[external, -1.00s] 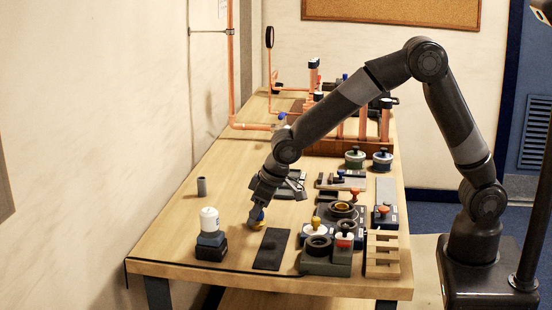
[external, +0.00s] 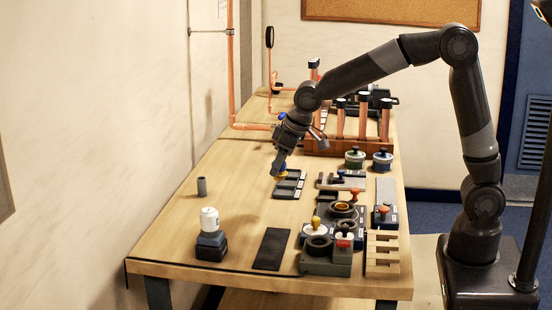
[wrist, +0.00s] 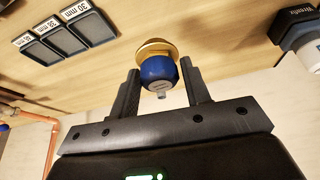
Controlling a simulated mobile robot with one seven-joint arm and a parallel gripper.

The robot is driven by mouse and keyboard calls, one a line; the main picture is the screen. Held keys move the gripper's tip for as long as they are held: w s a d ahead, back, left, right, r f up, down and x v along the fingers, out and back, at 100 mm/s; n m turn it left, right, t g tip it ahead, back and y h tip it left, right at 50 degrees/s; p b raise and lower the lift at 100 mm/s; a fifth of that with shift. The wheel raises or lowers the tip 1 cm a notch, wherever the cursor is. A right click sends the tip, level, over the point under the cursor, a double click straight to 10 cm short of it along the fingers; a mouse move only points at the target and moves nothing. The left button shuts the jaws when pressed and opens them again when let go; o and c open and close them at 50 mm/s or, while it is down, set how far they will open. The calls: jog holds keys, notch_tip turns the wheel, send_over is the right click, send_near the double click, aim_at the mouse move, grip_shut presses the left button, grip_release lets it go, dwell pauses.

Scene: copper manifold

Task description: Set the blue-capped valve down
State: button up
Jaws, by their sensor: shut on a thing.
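My gripper (external: 275,173) is over the middle of the table, near the left edge of the labelled size tray (external: 290,186). In the wrist view my gripper (wrist: 160,75) has its two fingers on either side of the blue-capped valve (wrist: 158,72) and is shut on it. The valve has a round brass-coloured end pointing away from the gripper and a small grey tip on its blue cap. The tray also shows in the wrist view (wrist: 66,36), with slots marked 30 mm and 38 mm; the slots in view look empty. The valve's height above the table is hard to tell.
Fixtures with coloured knobs (external: 341,215) crowd the right side. Copper pipes (external: 363,117) stand behind.

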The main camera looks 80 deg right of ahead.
jog(key=w+d+m, duration=0.1)
jog(key=w+d, duration=0.3)
jog(key=d, duration=0.5)
jog(key=w+d, duration=0.3)
jog(key=d, duration=0.5)
jog(key=w+a+f, duration=0.3)
jog(key=w+a, duration=0.1)
jog(key=a, duration=0.1)
jog(key=w+a+f, duration=0.2)
jog(key=w+a, duration=0.1)
jog(key=shift+f, duration=0.35)
jog(key=shift+w+a+f, duration=0.2)
jog(key=shift+a+f, duration=0.05)
jog(key=shift+f, duration=1.95)
jog(key=shift+f, duration=0.15)
jog(key=o, duration=1)
jog(key=shift+o, duration=0.2)
